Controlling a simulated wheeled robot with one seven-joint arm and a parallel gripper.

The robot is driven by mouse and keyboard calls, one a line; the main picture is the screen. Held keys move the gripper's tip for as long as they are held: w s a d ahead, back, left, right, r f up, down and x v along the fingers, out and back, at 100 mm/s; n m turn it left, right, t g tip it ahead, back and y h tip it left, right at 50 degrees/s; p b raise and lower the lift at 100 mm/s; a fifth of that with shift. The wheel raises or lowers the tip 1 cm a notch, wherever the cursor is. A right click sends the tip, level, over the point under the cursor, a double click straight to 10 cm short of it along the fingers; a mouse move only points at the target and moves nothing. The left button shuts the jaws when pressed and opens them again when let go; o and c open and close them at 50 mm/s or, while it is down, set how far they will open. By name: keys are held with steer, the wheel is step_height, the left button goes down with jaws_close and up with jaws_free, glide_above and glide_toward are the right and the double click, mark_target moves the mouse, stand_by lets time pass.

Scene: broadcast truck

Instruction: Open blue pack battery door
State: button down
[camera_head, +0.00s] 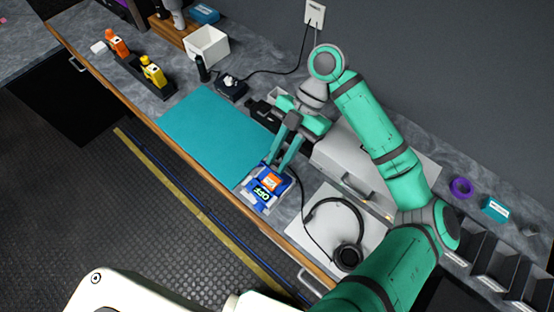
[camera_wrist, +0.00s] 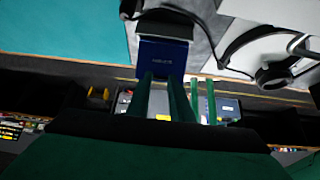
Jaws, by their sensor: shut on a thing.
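The blue pack (camera_head: 263,189) lies at the front edge of the counter, just right of the teal mat. It has an orange label and a dark label reading OFF. My gripper (camera_head: 278,165) reaches down to its upper end, with the fingers close together on the blue battery door. In the wrist view, a dark blue panel (camera_wrist: 162,54) with small pale text lies at the tips of my gripper (camera_wrist: 165,80). The fingers hide the grasped edge. I cannot tell how far the door stands open.
The teal mat (camera_head: 215,135) lies left of the pack. Black headphones (camera_head: 347,254) and their cable lie on a pale sheet at right. A grey case (camera_head: 340,165) stands behind. A white box (camera_head: 207,46) and a dark holder with orange and yellow units (camera_head: 152,71) stand farther left.

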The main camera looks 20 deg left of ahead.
steer(key=g, duration=0.1)
steer(key=w+g, duration=0.1)
steer(key=shift+w+d+g+y, duration=0.15)
steer(key=shift+w+g+y, duration=0.15)
steer(key=shift+y, duration=0.1)
steer(key=shift+w+d+f+g+y, duration=0.15)
steer(key=shift+w+d+g+y, duration=0.2)
steer(key=shift+g, duration=0.3)
steer(key=shift+w+f+g+y, duration=0.1)
steer(key=shift+w+f+g, duration=0.1)
steer(key=shift+w+g, duration=0.35)
steer(key=shift+w+d+f+g+y, duration=0.15)
steer(key=shift+w+d+g+y, duration=0.1)
steer(key=shift+g, duration=0.55)
steer(key=shift+w, duration=0.1)
steer(key=c, duration=1.6)
jaws_free()
steer(key=shift+a, duration=0.1)
steer(key=shift+o, duration=0.2)
